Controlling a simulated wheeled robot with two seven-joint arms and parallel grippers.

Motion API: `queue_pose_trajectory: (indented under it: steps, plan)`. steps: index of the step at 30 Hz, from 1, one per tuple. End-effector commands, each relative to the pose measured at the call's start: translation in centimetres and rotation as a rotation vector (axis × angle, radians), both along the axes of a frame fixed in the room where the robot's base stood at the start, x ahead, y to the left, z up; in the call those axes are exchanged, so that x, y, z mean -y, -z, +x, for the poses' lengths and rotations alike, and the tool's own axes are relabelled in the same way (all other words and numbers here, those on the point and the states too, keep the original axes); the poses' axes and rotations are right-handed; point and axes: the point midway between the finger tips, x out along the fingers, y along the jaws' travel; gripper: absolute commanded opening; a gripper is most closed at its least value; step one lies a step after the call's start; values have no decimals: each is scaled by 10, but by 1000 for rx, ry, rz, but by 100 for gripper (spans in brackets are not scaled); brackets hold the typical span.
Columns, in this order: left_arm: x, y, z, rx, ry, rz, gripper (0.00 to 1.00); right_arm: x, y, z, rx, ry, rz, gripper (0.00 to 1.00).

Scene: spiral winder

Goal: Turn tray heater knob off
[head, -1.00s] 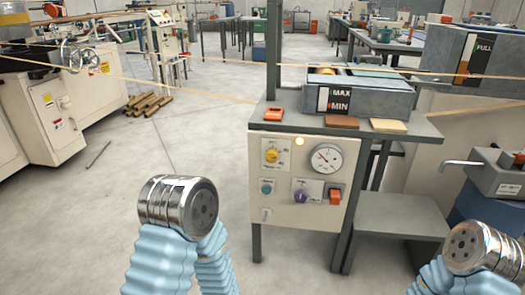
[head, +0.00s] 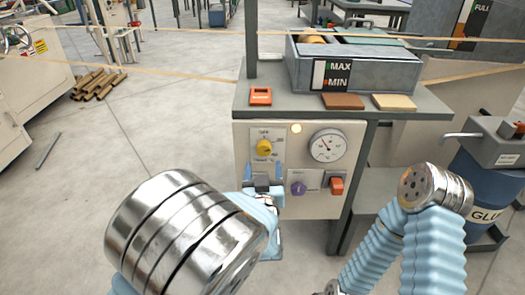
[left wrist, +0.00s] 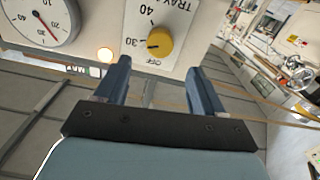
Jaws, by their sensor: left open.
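The yellow tray heater knob (head: 264,147) is on the front of the pale control panel (head: 312,207). In the left wrist view the knob (left wrist: 159,42) shows upside down, with "TRAY", 40, 30 and OFF around it. Its dark mark appears to face the 30. My left gripper (head: 264,173) is open and empty just below the knob in the head view. In the left wrist view its two blue fingers (left wrist: 159,75) point toward the panel, apart from the knob. My right arm is at the right; its gripper is out of view.
A lit amber lamp (head: 296,128), a dial gauge (head: 328,146), a purple knob (head: 298,189) and an orange-red switch (head: 337,186) share the panel. The table edge (head: 330,112) overhangs it, carrying the MAX/MIN tray (head: 385,73). The floor at left is mostly clear.

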Motion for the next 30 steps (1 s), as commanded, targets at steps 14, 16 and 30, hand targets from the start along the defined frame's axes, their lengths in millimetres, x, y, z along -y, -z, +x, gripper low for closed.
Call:
queue_pose_trajectory:
  steps: [14,16,30]
  plan:
    - [0,0,75,-1,1,0,69,-2,-6,-1,-1,-4,3,43]
    - [0,0,77,-2,2,0,69,-2,-6,-1,-1,-4,3,43]
    - [0,1,77,-2,1,0,32,-2,-6,-1,-1,-4,3,43]
